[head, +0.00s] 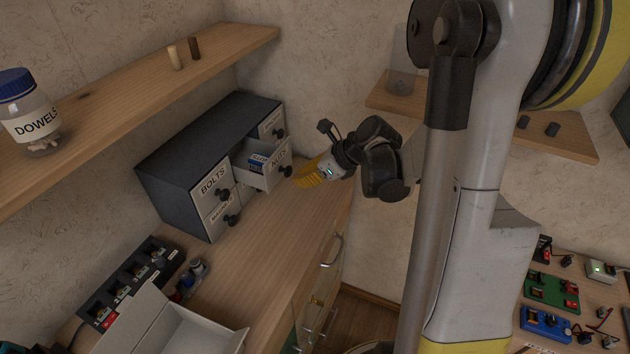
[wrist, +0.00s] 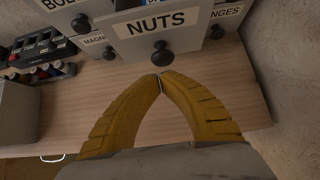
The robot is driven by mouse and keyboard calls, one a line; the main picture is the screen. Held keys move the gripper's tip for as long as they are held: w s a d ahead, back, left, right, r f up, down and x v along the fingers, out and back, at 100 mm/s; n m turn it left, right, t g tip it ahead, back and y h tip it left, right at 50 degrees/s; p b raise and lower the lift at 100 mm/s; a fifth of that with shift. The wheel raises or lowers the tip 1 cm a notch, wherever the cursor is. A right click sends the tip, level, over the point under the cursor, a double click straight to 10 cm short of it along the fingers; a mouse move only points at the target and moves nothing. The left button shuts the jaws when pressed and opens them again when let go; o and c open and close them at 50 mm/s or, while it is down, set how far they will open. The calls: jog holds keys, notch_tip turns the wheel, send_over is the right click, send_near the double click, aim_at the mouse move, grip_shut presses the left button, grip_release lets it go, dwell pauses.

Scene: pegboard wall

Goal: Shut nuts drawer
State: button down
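The nuts drawer (head: 262,165) is pulled out of the dark drawer cabinet (head: 168,146), with a small blue box inside it. In the wrist view its white front (wrist: 166,33) reads NUTS and has a round black knob (wrist: 162,53). My gripper (head: 309,173) is in front of the drawer, to the right of its knob in the head view. In the wrist view my yellow fingers (wrist: 159,82) meet at their tips just below the knob, with nothing between them. They look apart from the knob, though the exact gap cannot be told.
The bolts drawer (head: 212,181) and the drawers around it look shut. A wooden shelf (head: 120,101) with a dowels jar (head: 29,112) runs above at the left. A light open bin (head: 172,331) stands on the counter in front. The counter beneath my gripper is clear.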

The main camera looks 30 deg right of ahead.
aim_at(261, 165)
jog(key=shift+w+a, duration=0.25)
jog(key=shift+w, duration=0.15)
jog(key=w+a, duration=0.2)
jog(key=w, duration=0.1)
jog(key=w+a, duration=0.2)
jog(key=w, duration=0.1)
jog(key=w+a+b, duration=0.1)
jog(key=w+a, duration=0.1)
jog(key=w, duration=0.1)
